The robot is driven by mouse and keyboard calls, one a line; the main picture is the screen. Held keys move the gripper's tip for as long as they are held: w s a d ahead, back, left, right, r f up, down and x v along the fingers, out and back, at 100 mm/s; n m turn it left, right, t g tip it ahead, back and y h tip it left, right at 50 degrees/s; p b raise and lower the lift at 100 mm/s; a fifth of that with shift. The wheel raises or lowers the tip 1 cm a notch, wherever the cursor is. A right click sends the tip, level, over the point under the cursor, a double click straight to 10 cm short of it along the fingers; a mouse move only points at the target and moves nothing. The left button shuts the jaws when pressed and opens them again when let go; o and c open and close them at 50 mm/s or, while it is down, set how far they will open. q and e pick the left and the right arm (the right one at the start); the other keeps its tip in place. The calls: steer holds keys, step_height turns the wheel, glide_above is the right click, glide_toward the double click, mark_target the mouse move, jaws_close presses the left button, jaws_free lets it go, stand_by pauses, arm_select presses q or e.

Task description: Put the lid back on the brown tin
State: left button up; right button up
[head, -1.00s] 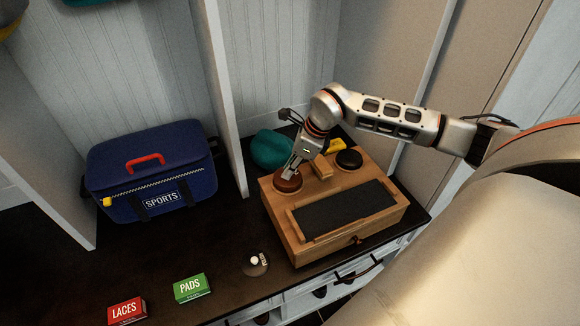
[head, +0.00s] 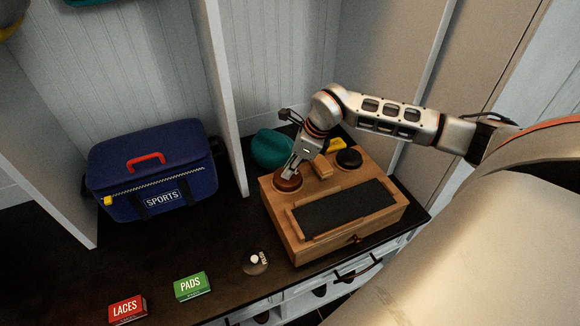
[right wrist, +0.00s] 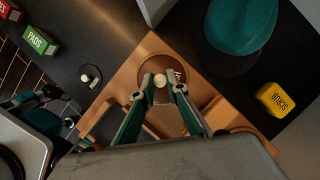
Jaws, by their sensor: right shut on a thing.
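The brown tin (head: 287,186) stands on the left back part of a wooden shoe-care box. In the right wrist view a round brown lid (right wrist: 150,72) with a pale knob (right wrist: 160,81) covers the tin's spot. My right gripper (head: 290,174) points down at it from above; in the right wrist view its fingertips (right wrist: 163,86) are shut on the knob. The fingers partly hide the lid and tin, and I cannot tell whether the lid sits fully flush.
The wooden box (head: 305,252) also bears a black tin (head: 349,158). A dark disc with a white knob (head: 255,262) lies on the bench. Green (head: 192,287) and red boxes (head: 127,310), a blue sports bag (head: 155,175), a teal cap (head: 270,149) and a yellow block (head: 336,144) are around.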

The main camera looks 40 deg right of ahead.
arm_select(q)
steer(key=shift+w+r, duration=0.1)
steer(key=shift+r, duration=0.1)
stand_by(0.7)
arm_select(e)
steer(key=o, duration=1.4)
arm_select(q)
steer(key=shift+a, duration=0.1)
arm_select(e)
steer(key=shift+r+p, duration=0.3)
steer(key=shift+r, duration=0.1)
steer(key=shift+r+p, duration=1.8)
steer(key=shift+r, duration=1.35)
arm_select(q)
steer(key=w+r+t, duration=0.1)
steer(key=w+r, duration=0.2)
steer(key=r, duration=0.4)
